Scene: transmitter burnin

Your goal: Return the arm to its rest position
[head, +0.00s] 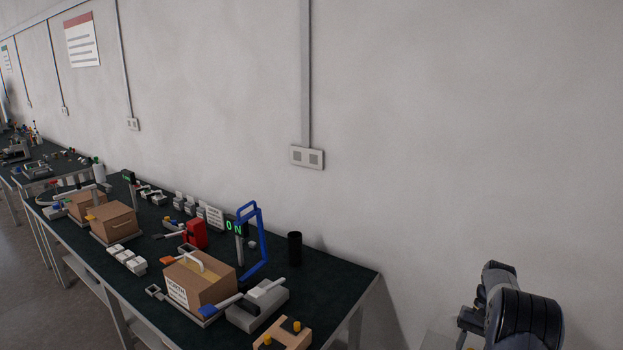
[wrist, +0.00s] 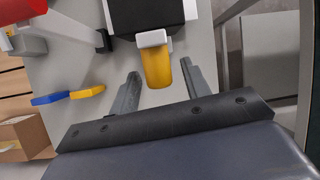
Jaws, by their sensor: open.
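My gripper (wrist: 160,70) shows in the wrist view with its two grey fingers spread apart. A yellow rounded piece (wrist: 157,68) with a white cap (wrist: 152,38) appears between or beyond the fingers. I see a gap on both sides of it, and I cannot tell its depth. In the head view, part of my arm (head: 522,318) stands at the lower right, in front of the bare wall and to the right of the bench end. My gripper's fingers cannot be made out there.
The wrist view shows blue (wrist: 48,99) and yellow (wrist: 87,92) pieces at left.

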